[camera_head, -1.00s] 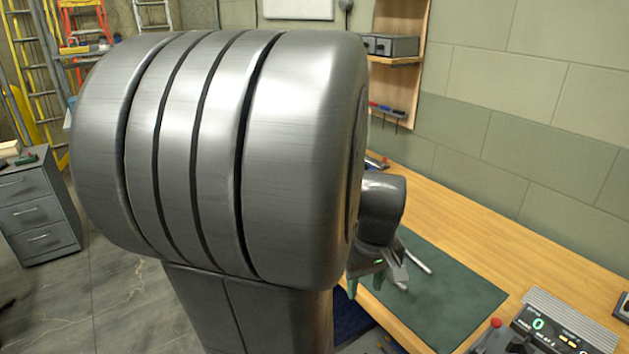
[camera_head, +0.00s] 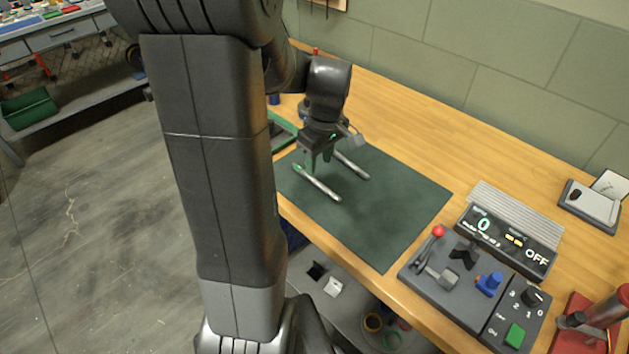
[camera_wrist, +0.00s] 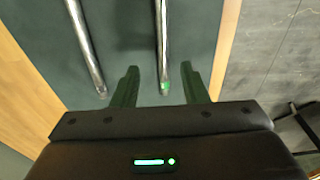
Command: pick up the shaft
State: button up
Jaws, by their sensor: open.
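Two slim silver rods lie on the dark green mat (camera_head: 390,215); I cannot tell from looks alone which is called the shaft. The nearer rod (camera_head: 318,184) has a green mark at its end. In the wrist view this green-marked rod (camera_wrist: 161,40) runs between my fingers, with its marked end near the fingertips. The other rod (camera_head: 353,167) is plain; in the wrist view it lies outside the left finger (camera_wrist: 86,48). My gripper (camera_head: 317,161) points down, open, at the rods' near ends, and also shows in the wrist view (camera_wrist: 159,70). Finger contact with the rod is unclear.
The mat lies on a wooden bench (camera_head: 430,130). A control box (camera_head: 470,285) with a red-knobbed lever and a display panel (camera_head: 505,240) stand to the right. A red device (camera_head: 590,325) is at the lower right. The mat's right part is clear.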

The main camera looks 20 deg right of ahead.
aim_at(315, 180)
jog(key=f, duration=0.5)
jog(key=shift+w+a+f, duration=0.25)
jog(key=shift+a+f, duration=0.05)
jog(key=shift+a, duration=0.05)
grip_shut()
